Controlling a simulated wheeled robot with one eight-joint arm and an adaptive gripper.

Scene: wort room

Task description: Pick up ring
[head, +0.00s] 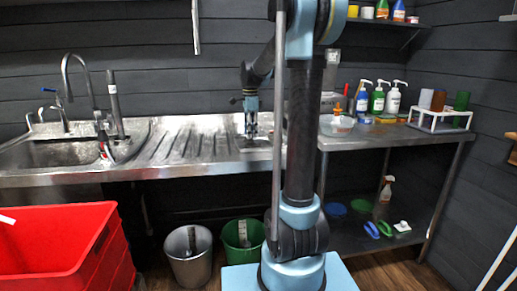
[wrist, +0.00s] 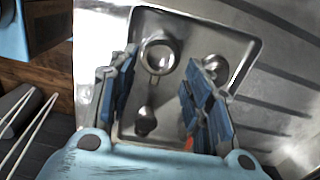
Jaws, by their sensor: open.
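In the wrist view, a shallow metal tray (wrist: 190,22) lies below my gripper (wrist: 162,62). A round, shiny ring-shaped metal piece (wrist: 158,42) lies in it, between and a little beyond my fingertips, with a narrow part running towards me. I cannot tell whether it is a plain ring or part of a utensil. My gripper is open, with blue fingers apart and nothing held. In the head view my gripper (head: 251,128) points down over the steel counter at the tray (head: 256,144); the ring cannot be made out there.
A small round-ended metal piece (wrist: 146,122) and another shiny round piece (wrist: 214,66), partly behind my right finger, also lie in the tray. The ribbed drainboard (head: 185,140) and sink (head: 60,152) are left. Bottles (head: 377,98) and a white rack (head: 440,118) stand right.

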